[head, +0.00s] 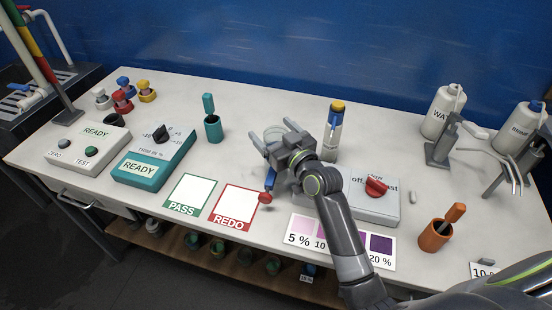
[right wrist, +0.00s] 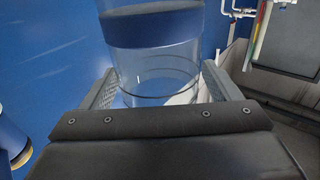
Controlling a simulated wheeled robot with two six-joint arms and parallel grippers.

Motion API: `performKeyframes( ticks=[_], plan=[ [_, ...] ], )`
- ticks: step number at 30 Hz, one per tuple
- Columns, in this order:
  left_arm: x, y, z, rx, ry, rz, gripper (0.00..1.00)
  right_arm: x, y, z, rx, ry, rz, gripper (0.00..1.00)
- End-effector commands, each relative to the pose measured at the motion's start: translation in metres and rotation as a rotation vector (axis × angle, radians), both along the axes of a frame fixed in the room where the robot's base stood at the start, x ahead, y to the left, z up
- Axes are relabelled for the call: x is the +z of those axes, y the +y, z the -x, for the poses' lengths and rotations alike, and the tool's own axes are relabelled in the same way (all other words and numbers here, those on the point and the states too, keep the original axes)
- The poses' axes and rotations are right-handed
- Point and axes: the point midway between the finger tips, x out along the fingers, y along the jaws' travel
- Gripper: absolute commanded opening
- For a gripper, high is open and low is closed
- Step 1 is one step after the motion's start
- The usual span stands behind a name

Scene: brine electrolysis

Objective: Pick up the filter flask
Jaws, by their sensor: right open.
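A clear glass vessel, which seems to be the filter flask (head: 273,133), stands on the bench near the middle in the head view, mostly hidden behind my right gripper (head: 281,134). In the right wrist view the glass (right wrist: 155,72) shows large, with a wide blue band (right wrist: 152,27) around it. It stands between the two spread fingers of my right gripper (right wrist: 160,88). The gripper is open; I cannot tell whether either finger touches the glass. My left gripper is not in view.
A yellow-capped bottle (head: 334,130) stands close to the right of the gripper. A grey box with a red knob (head: 376,187) lies beside my arm. A teal cup (head: 213,128) stands to the left. PASS (head: 191,193) and REDO (head: 236,202) cards lie in front.

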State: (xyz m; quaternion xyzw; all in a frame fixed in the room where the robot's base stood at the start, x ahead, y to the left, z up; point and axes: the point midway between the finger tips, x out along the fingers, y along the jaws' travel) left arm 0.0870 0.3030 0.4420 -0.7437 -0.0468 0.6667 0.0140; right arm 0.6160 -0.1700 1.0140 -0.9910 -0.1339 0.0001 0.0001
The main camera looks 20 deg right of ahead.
Motion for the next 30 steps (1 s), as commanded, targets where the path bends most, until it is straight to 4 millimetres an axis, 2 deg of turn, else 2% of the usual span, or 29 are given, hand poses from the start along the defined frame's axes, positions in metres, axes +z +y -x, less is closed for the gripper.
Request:
performKeyframes(
  ticks=[10,27,30],
  plan=[
    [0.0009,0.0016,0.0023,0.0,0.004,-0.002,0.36,-0.0004,0.0017,-0.0054,0.0,0.0,0.0,0.82],
    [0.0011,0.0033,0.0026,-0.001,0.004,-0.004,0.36,-0.0005,0.0015,-0.0052,0.0,0.001,0.0,0.08],
    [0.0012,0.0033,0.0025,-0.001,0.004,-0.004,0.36,0.0008,0.0016,-0.0053,0.0,-0.003,-0.001,0.07]
  ],
)
